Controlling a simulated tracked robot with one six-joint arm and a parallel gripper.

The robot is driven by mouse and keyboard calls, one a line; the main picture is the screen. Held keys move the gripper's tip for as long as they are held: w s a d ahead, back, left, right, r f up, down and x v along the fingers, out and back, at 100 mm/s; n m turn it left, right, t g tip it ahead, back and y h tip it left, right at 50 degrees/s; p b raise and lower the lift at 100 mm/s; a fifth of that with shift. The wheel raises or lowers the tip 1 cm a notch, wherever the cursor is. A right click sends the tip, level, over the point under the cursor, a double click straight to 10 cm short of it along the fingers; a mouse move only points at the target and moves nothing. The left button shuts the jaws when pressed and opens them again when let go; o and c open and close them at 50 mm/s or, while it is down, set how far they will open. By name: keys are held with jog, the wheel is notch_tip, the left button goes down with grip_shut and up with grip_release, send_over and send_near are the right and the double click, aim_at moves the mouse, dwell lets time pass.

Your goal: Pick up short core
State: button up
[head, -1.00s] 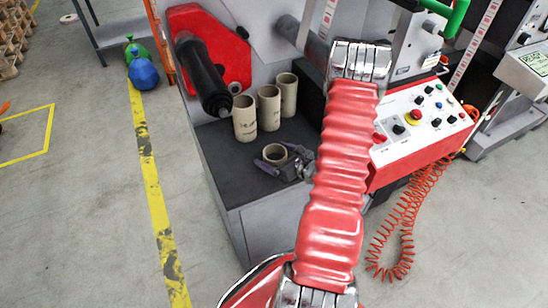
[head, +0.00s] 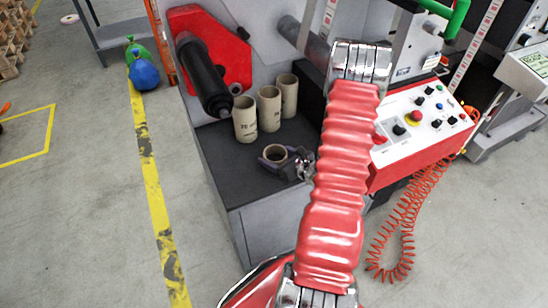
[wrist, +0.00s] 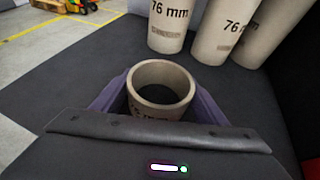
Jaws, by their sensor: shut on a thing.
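The short core (head: 275,153) is a low tan cardboard ring standing upright on the dark shelf top (head: 222,150) of the machine. My gripper (head: 274,161) is shut on it, with the purple fingers on either side. In the wrist view the short core (wrist: 160,88) sits between the two purple fingers (wrist: 160,100). Its open top shows and its lower front is hidden behind the gripper's dark edge.
Several taller tan cores, one of them (head: 245,119) marked 76 mm, stand just behind the short core. A black roller (head: 203,77) projects above the shelf at left. A control panel (head: 425,120) is at right. The shelf's front left is clear.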

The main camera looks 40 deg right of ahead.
jog(key=shift+r, duration=0.1)
jog(key=shift+r, duration=4.9)
jog(key=shift+c, duration=0.2)
jog(key=w+a+n+g+y, duration=0.1)
jog(key=w+a+n+y, duration=0.2)
jog(key=a, duration=1.3)
jog(key=w+a+n+y, duration=0.2)
jog(key=w+a+y, duration=0.1)
jog(key=a, duration=1.3)
jog(key=shift+w+f+n+g+y, duration=0.3)
jog(key=shift+w+f+n+g, duration=0.1)
jog(key=shift+w, duration=0.15)
